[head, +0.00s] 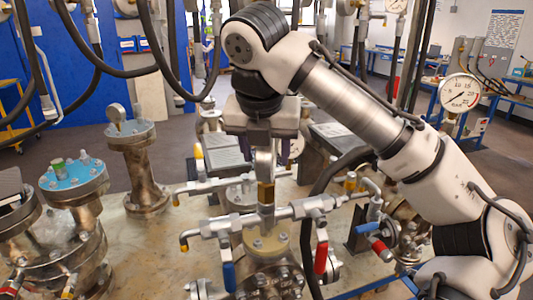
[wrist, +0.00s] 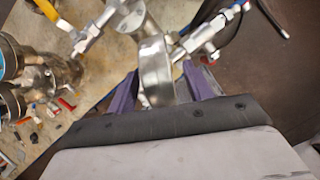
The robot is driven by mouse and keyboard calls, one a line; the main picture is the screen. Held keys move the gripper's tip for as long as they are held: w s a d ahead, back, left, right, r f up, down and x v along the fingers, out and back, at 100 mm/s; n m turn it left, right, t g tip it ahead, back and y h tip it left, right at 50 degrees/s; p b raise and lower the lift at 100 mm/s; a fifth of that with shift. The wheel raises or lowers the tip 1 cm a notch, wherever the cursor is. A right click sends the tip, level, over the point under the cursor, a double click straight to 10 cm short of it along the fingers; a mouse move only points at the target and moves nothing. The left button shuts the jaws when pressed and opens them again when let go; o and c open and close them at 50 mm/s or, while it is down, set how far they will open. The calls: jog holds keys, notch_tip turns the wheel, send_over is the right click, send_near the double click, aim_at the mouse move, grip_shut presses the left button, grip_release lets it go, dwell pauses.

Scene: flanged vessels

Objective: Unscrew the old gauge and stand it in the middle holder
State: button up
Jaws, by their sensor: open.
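My gripper (head: 265,148) points down over the front vessel (head: 268,245). A silver gauge (head: 264,165) stands edge-on below it, on a brass fitting (head: 266,192) above the valve manifold (head: 300,208). In the wrist view the gauge's round metal case (wrist: 155,72) lies between the two purple fingers of my gripper (wrist: 160,78). The fingers are apart, with a visible gap beside the case; touch cannot be made out. The dial face is turned out of sight. I cannot clearly make out the middle holder in either view.
A flanged vessel with a blue top (head: 75,185) and a column with a small gauge (head: 117,115) stand left. The manifold has a blue lever (head: 229,275) and a red lever (head: 321,257). A large gauge (head: 460,93) is at right. Black hoses hang at upper left.

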jog(key=shift+x, duration=0.85)
grip_shut()
jog(key=n+y, duration=0.1)
jog(key=n, duration=0.2)
jog(key=shift+n, duration=0.4)
jog(key=n+y, duration=0.1)
jog(key=n, duration=0.1)
jog(key=n+y, duration=0.1)
jog(key=n, duration=0.1)
jog(key=shift+n+g, duration=0.3)
jog(key=shift+n, duration=0.1)
